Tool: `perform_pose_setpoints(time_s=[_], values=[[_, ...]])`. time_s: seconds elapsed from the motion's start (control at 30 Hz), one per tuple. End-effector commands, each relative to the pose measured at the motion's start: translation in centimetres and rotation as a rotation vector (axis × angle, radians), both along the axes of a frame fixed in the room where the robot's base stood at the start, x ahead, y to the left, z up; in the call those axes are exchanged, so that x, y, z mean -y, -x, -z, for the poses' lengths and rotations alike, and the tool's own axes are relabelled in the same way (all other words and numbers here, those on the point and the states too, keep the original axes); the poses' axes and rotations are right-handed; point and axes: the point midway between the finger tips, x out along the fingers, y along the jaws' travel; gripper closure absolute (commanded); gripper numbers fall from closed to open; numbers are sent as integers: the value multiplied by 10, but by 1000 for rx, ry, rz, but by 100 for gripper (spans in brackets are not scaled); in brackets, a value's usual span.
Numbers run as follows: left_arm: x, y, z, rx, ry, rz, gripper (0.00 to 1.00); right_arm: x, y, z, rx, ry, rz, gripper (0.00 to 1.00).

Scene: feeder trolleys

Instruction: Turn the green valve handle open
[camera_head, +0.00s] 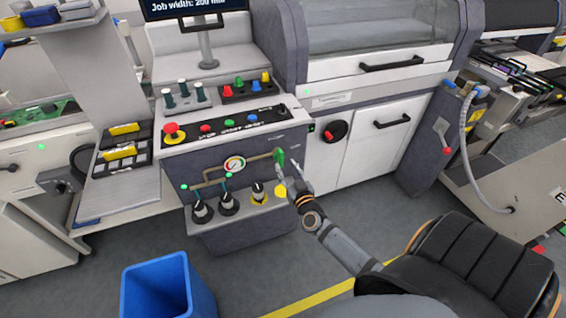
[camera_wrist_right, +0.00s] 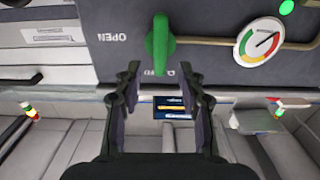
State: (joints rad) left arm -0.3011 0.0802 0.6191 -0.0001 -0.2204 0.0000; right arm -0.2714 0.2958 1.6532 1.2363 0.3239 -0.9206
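The green valve handle (camera_head: 279,160) sits on the front of the grey console, at the right end of a brass pipe. In the right wrist view the handle (camera_wrist_right: 159,43) stands upright in the picture, with OPEN lettering to its left and other lettering partly hidden below it. My right gripper (camera_head: 290,182) is just in front of the handle. In the wrist view its two fingers (camera_wrist_right: 160,70) are apart, with the handle in line with the gap and nothing gripped. I cannot tell whether a finger touches it. My left gripper is not in view.
A round pressure gauge (camera_head: 234,164) is on the pipe, left of the handle in the head view. Black-and-white knobs (camera_head: 227,203) stand on a ledge below. A red emergency button (camera_head: 174,133) is on the panel above. A blue bin (camera_head: 168,288) stands on the floor.

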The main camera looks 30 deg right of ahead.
Motion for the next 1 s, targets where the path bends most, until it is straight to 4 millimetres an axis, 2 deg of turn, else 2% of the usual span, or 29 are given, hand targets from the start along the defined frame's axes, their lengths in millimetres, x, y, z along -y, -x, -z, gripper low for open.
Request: perform_pose_setpoints(time_s=[0.1, 0.2, 0.57, 0.83, 0.87, 1.0], values=[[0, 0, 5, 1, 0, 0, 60, 5, -21, 1, 1, -1, 0, 60], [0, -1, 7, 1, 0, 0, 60, 8, -32, 1, 0, 0, 0, 60], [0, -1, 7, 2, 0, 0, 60, 9, -39, 1, -2, 0, -1, 60], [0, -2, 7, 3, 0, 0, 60, 9, -39, 1, -1, 0, -1, 97], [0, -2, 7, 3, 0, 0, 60, 9, -39, 1, -1, 0, -1, 100], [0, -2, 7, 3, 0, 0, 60, 9, -38, 1, -2, 0, -1, 100]])
